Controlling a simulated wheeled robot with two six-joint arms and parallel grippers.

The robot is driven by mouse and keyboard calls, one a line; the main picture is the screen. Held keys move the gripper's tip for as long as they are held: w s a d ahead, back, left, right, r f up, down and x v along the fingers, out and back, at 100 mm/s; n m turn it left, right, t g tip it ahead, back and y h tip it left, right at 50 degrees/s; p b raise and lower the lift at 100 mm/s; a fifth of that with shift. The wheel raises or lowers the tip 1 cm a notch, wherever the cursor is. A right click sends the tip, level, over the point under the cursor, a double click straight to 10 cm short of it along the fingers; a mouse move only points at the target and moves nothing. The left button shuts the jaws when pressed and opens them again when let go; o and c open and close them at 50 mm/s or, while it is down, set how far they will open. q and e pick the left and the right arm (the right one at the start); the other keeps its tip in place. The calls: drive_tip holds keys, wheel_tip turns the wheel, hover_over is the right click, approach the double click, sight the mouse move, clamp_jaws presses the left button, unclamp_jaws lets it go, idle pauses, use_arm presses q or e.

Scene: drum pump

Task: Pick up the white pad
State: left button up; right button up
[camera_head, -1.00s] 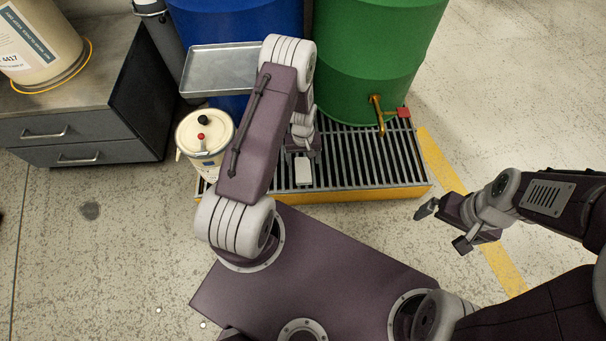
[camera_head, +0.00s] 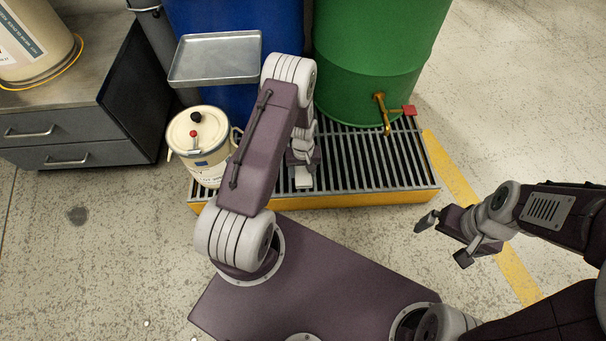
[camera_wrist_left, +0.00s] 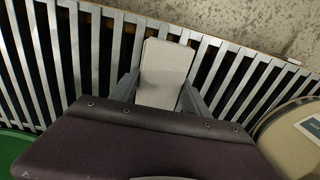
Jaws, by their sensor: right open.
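The white pad (camera_head: 303,180) is small and flat, over the front part of the drum grating in the head view. My left gripper (camera_head: 303,169) points down at it and hides part of it. In the left wrist view the pad (camera_wrist_left: 166,66) stands out between the two fingers of my left gripper (camera_wrist_left: 162,84). A fingertip lies close along each side edge of the pad. I cannot tell whether they press on it or whether the pad is clear of the grating. My right gripper (camera_head: 444,239) is open and empty, out to the right above the floor.
The slatted grating (camera_head: 370,170) has a yellow front edge. A green drum (camera_head: 375,60) with a brass tap (camera_head: 384,115) and a blue drum (camera_head: 240,15) stand behind. A metal tray (camera_head: 215,58) and a cream canister (camera_head: 203,150) are at the left. Floor at the right is clear.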

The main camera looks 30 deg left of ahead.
sight(303, 171)
use_arm(q)
drive_tip(key=c, duration=0.6)
drive_tip(key=shift+r, duration=0.3)
wheel_tip(303, 171, up, 4)
drive_tip(key=p, duration=0.4)
drive_tip(key=shift+r, duration=0.2)
drive_tip(key=s+r+p, duration=0.2)
drive_tip(key=s, duration=0.1)
drive_tip(key=s+d+r+p, duration=0.1)
drive_tip(key=s+r+p, duration=0.1)
drive_tip(key=s, duration=0.2)
drive_tip(key=s+d+r+p, duration=0.1)
drive_tip(key=s+r+p, duration=0.1)
drive_tip(key=s, duration=0.2)
drive_tip(key=shift+s+d+p, duration=0.2)
drive_tip(key=shift+s+p, duration=0.05)
drive_tip(key=shift+p, duration=0.15)
